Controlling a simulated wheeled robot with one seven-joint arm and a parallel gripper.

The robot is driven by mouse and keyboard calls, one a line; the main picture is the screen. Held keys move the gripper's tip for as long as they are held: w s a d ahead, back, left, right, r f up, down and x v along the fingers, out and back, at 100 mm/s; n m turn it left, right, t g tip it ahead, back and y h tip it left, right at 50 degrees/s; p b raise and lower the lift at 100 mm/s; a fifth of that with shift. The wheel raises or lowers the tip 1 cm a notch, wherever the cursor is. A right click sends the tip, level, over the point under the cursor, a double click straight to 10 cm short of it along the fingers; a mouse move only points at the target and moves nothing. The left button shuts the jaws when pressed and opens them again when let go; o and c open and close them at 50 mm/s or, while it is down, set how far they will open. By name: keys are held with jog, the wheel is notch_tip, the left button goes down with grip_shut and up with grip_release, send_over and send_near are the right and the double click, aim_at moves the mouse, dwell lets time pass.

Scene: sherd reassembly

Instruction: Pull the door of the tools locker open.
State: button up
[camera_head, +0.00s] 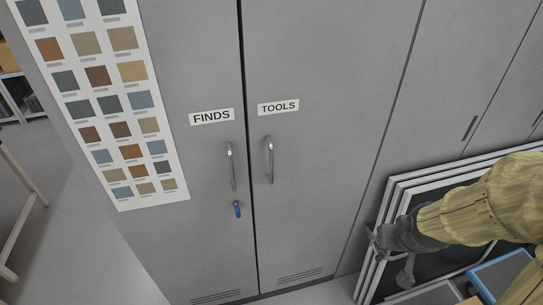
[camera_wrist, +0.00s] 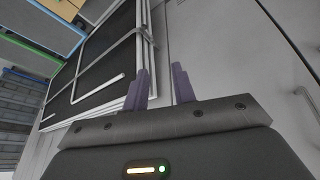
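The tools locker door (camera_head: 310,190) is grey, carries a TOOLS label (camera_head: 278,107) and stands shut. Its vertical bar handle (camera_head: 269,160) is near the door's left edge. My gripper (camera_head: 372,238) is at the lower right, apart from the handle and in front of leaning frames. In the wrist view my gripper (camera_wrist: 161,76) shows two purple-grey fingers spread with an empty gap between them. A grey bar handle (camera_wrist: 308,97) shows at that view's right edge, away from the fingers; I cannot tell for sure which door it belongs to.
The FINDS door (camera_head: 205,180) on the left is shut, with its own handle (camera_head: 231,165) and a blue key tag (camera_head: 237,209). Framed boards (camera_head: 385,215) lean at the right beside the tools door. Blue-edged crates (camera_head: 500,272) stand lower right.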

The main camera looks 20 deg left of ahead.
aim_at(271, 157)
jog(key=w+a+n+t+y, duration=0.55)
jog(key=w+a, duration=0.25)
jog(key=w, duration=0.3)
jog(key=s+a+r+n+g+y+p, duration=0.1)
jog(key=a+r+n+y, duration=0.1)
jog(key=a+y, duration=0.3)
jog(key=s+a+r+n+g+y, duration=0.2)
jog(key=a+r+n+y, duration=0.1)
jog(key=a+n+y, duration=0.1)
jog(key=shift+s+a+r+y+p, duration=0.3)
jog(key=shift+a+y, duration=0.3)
jog(key=shift+y, duration=0.45)
jog(key=p+x, duration=0.5)
jog(key=x, duration=1.2)
jog(key=shift+w+a, duration=0.2)
jog(key=shift+w, duration=0.05)
